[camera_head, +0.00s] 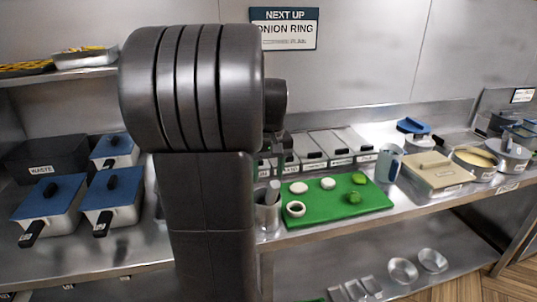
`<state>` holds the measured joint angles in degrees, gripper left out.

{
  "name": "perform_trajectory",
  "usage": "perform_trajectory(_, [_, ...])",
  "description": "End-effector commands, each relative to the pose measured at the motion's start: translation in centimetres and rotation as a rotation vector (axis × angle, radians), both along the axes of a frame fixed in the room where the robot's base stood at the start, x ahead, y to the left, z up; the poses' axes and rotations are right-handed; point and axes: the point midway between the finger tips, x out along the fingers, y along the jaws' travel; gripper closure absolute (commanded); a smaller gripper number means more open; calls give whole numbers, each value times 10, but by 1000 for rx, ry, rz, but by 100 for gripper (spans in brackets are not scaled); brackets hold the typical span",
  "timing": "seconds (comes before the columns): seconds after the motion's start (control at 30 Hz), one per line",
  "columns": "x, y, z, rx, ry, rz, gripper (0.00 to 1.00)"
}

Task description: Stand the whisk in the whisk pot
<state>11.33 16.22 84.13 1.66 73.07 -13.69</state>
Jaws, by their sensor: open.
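I cannot make out a whisk in this view. A steel cylindrical container (267,216) stands at the left end of the green board, partly hidden by my arm; it may be the whisk pot, but I see no label on it. A pale grey upright piece (273,191) shows at its mouth, and I cannot tell what it is. My dark arm fills the centre left in front of the counter. My gripper's fingers are hidden behind the arm.
A green board (335,212) holds pale and green pieces and a small dark-filled cup (295,209). Blue-lidded pans (50,198) and a dark waste bin (58,160) stand left. Labelled lidded bins (345,143) line the back. A jug (388,162) and a lidded beige box (432,172) stand right.

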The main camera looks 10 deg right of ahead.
Motion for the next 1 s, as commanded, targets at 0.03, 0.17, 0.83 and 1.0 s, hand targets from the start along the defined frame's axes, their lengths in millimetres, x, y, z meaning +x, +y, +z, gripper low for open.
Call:
perform_trajectory(0.03, [0, 0, 7, -1, -5, 0, 50])
perform_trajectory(0.17, [-3, -1, 33, -2, -8, 0, 50])
perform_trajectory(0.83, [-16, -1, 131, -1, -2, 0, 50])
perform_trajectory(1.0, [-16, -1, 131, -1, -2, 0, 50])
